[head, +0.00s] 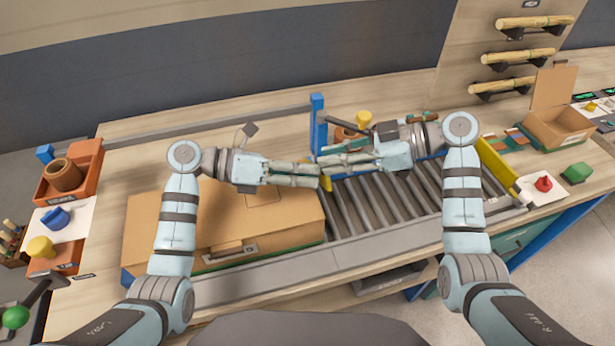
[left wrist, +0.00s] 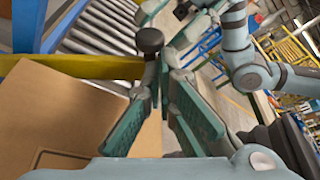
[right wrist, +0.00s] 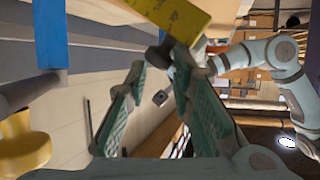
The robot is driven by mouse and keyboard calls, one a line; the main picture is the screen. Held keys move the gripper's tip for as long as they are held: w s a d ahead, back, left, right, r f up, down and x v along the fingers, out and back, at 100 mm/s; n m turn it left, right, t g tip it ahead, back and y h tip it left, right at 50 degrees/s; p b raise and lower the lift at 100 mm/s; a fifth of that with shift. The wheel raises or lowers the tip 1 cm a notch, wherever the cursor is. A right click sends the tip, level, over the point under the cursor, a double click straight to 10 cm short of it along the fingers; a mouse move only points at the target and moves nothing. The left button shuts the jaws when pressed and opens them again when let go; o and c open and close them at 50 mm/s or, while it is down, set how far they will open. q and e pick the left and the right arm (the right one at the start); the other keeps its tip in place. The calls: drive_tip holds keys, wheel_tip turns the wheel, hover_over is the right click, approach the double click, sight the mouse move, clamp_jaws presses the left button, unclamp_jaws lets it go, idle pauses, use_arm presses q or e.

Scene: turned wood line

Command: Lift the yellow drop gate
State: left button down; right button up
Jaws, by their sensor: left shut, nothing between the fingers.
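The yellow drop gate (head: 326,183) crosses the roller conveyor beside a large cardboard box, mostly hidden by my grippers in the head view. Its yellow bar also shows in the left wrist view (left wrist: 95,66) and right wrist view (right wrist: 172,14), with a dark round knob (left wrist: 150,39) on it. My left gripper (head: 319,175) is shut and empty, its tips close to the knob. My right gripper (head: 322,162) comes from the right; its fingers are apart, with the knob (right wrist: 159,56) near and between the tips. Contact cannot be told.
The cardboard box (head: 160,228) lies under my left forearm. A blue post (head: 318,120) stands behind the gate. Bare rollers (head: 375,205) run to the right, towards another yellow bar (head: 497,168). An open carton (head: 558,125) stands at the right.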

use_arm(q)
drive_tip(key=shift+w+f, duration=0.1)
use_arm(e)
drive_tip(key=shift+o, duration=1.4)
drive_tip(key=shift+w+f, duration=0.1)
drive_tip(key=shift+f, duration=0.1)
use_arm(q)
drive_tip(key=shift+w+a, duration=0.1)
drive_tip(key=shift+w, duration=0.1)
use_arm(e)
drive_tip(key=shift+o, duration=0.8)
drive_tip(key=shift+w+a, duration=0.1)
